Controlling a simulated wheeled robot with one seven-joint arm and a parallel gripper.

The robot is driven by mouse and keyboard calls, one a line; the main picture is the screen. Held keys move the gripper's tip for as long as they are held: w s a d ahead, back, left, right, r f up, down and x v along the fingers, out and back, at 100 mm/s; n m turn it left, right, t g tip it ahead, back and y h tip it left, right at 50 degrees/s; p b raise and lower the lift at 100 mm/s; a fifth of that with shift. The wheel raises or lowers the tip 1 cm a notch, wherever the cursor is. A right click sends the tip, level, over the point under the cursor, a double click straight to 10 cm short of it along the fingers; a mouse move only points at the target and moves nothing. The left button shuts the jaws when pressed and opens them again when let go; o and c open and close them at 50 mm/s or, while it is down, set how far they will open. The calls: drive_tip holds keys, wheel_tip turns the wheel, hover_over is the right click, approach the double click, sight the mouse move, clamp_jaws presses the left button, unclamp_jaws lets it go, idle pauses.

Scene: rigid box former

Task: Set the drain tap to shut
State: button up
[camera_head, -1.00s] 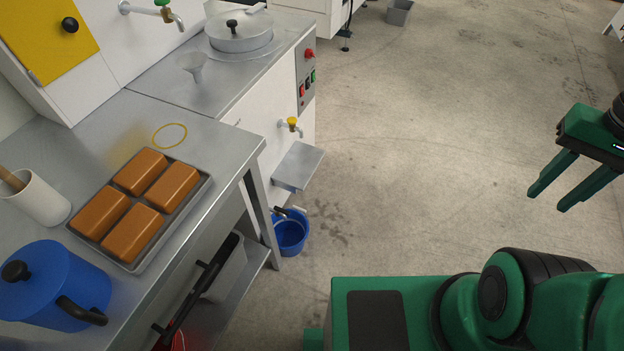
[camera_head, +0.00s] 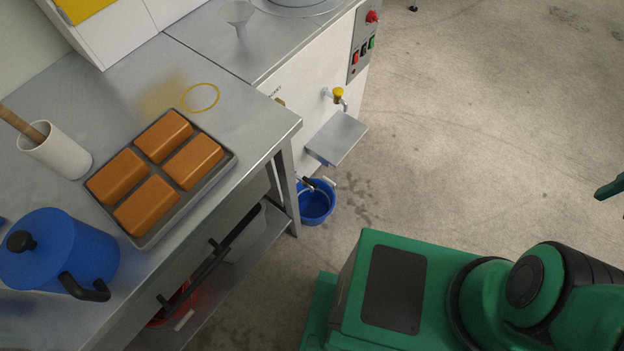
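The drain tap (camera_head: 339,96) has a yellow handle and a metal spout. It sticks out of the front of the white machine (camera_head: 310,115), below and left of the control panel. Its handle is too small to read its setting clearly. My gripper (camera_head: 609,188) is at the far right edge, well right of the tap and apart from it. Only a green fingertip shows; the rest is cut off by the frame.
A metal shelf (camera_head: 337,138) juts out below the tap, with a blue bucket (camera_head: 316,205) on the floor. The steel table (camera_head: 250,120) at left holds a tray of brown loaves (camera_head: 160,178) and a blue pot (camera_head: 62,252). The floor (camera_head: 480,130) to the right is clear.

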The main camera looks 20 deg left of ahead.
drive_tip(key=w+a+f+n+h, duration=0.1)
drive_tip(key=w+a+f+n, duration=0.25)
drive_tip(key=w, duration=0.45)
drive_tip(key=w+a+f+n, duration=0.2)
drive_tip(key=w+a, duration=0.2)
drive_tip(key=w, duration=0.4)
drive_tip(key=w+a+f+n+h, duration=0.1)
drive_tip(key=w+a+f+n, duration=0.15)
drive_tip(key=w, duration=0.55)
drive_tip(key=w+a+f+n, duration=0.3)
drive_tip(key=w+a+f, duration=0.3)
drive_tip(key=a+f, duration=0.3)
drive_tip(key=w+a+f+n, duration=0.2)
drive_tip(key=a+f+n, duration=0.1)
drive_tip(key=a+f, duration=0.8)
drive_tip(key=n+y, duration=0.2)
drive_tip(key=n, duration=0.3)
approach(312, 183)
wheel_tip(312, 183, down, 8)
drive_tip(key=shift+r, duration=0.2)
drive_tip(key=shift+c, duration=0.6)
drive_tip(key=shift+n, duration=0.3)
clamp_jaws()
